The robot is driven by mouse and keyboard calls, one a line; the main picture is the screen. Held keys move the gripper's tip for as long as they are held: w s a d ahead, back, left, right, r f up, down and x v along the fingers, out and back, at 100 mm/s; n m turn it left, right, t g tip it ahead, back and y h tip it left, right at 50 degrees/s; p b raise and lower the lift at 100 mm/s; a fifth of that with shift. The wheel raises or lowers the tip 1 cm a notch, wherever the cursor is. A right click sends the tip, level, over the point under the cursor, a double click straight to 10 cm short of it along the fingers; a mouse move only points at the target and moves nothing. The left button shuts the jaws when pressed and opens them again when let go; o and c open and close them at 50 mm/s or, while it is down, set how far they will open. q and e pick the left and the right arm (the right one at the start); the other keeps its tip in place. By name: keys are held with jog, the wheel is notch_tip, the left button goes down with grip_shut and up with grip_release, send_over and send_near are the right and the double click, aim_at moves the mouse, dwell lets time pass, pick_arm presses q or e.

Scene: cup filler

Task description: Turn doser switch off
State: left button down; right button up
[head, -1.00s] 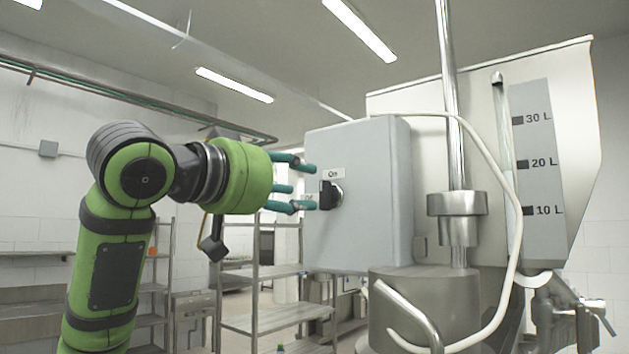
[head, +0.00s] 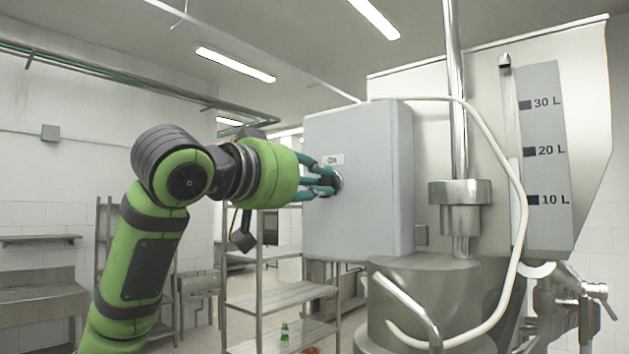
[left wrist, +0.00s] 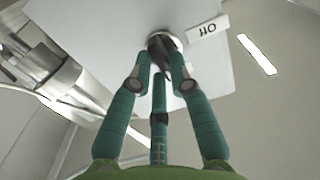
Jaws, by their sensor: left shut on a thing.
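The knob's exact turn angle is hidden by the fingers. My right gripper is out of view.
A steel hopper (head: 590,120) with a litre scale stands at the right. A white hose (head: 519,235) curves in front of a steel post. Steel shelving (head: 285,298) stands below and behind the box. The space left of my arm is open.

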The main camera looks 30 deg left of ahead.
pick_arm(q)
jog(key=shift+f+n+b, duration=0.1)
jog(key=shift+n+b, duration=0.25)
jog(key=shift+n, duration=0.15)
jog(key=shift+n+b, duration=0.4)
jog(key=shift+n, duration=0.3)
jog(key=n+b, duration=0.2)
jog(key=n, duration=0.1)
jog(key=shift+n, duration=0.3)
jog(key=n+b, duration=0.2)
jog(key=n, duration=0.2)
jog(key=shift+b, duration=0.4)
jog(key=n+b, duration=0.1)
jog(key=n, duration=0.1)
jog(key=n+b, duration=0.1)
jog(key=n, duration=0.1)
jog(key=shift+a+r+n, duration=0.1)
jog(key=shift+r+n, duration=0.1)
jog(key=shift+n, duration=0.2)
jog(key=shift+a+r+n+b, duration=0.15)
jog(key=shift+n+b, duration=0.75)
jog(key=shift+n, duration=0.6)
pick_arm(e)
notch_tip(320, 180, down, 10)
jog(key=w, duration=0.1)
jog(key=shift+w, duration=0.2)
